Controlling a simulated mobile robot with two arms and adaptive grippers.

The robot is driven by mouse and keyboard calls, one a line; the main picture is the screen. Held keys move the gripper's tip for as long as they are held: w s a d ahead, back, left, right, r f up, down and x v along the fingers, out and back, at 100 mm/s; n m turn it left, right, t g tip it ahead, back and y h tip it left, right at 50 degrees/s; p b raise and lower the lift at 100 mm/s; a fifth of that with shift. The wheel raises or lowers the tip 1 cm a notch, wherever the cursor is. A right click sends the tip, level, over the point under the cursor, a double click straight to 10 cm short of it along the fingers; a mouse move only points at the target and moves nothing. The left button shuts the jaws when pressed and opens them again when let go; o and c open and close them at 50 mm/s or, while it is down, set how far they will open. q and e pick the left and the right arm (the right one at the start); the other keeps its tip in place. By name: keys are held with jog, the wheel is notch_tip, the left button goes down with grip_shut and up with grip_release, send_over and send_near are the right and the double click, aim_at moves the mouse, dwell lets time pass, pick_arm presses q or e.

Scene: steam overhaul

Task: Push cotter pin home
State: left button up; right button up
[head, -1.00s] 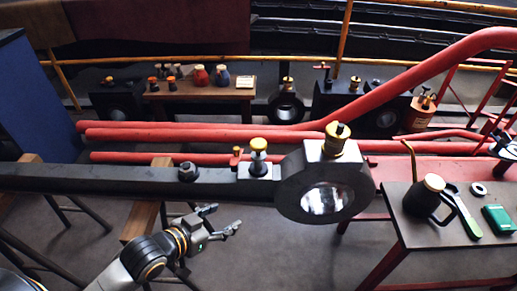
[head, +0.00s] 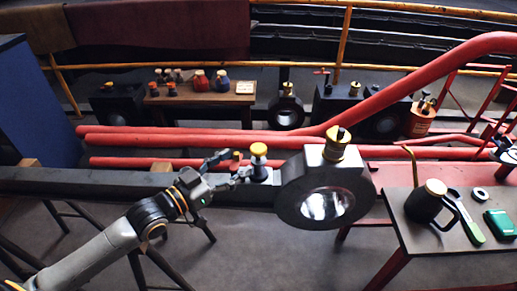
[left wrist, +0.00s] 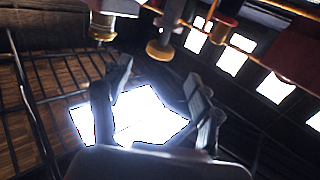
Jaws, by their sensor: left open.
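The black rod (head: 90,181) lies across the stands and ends at the right in a large round eye (head: 292,204) with a bright bore. A yellow-topped fitting (head: 259,150) stands on the rod left of the eye, with a small orange-red piece (head: 237,155) beside it. I cannot make out the cotter pin for certain. My left gripper (head: 232,164) is open at the rod, its fingers pointing right towards the fitting, close to the small red piece. In the left wrist view the open fingers (left wrist: 160,72) have nothing visible between them, and a brass knob (left wrist: 160,49) shows beyond them. My right gripper is out of view.
Long red rods (head: 210,142) run behind the black rod. A side table (head: 418,235) at the right holds an oil can (head: 422,208), a green-handled tool (head: 470,225) and a green box (head: 499,224). A wooden bench (head: 200,98) with small bottles stands at the back.

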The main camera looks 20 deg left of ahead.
aim_at(252, 153)
pick_arm(q)
jog(key=x, duration=0.7)
jog(key=shift+w+d, duration=0.15)
jog(key=shift+w, duration=0.15)
jog(key=shift+w+d+f+b, duration=0.1)
jog(key=shift+w+d+b, duration=0.2)
jog(key=shift+w, duration=0.2)
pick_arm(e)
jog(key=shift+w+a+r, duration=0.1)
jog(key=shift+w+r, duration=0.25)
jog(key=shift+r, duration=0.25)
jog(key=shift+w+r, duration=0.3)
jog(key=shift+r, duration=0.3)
pick_arm(q)
jog(key=shift+c, duration=0.4)
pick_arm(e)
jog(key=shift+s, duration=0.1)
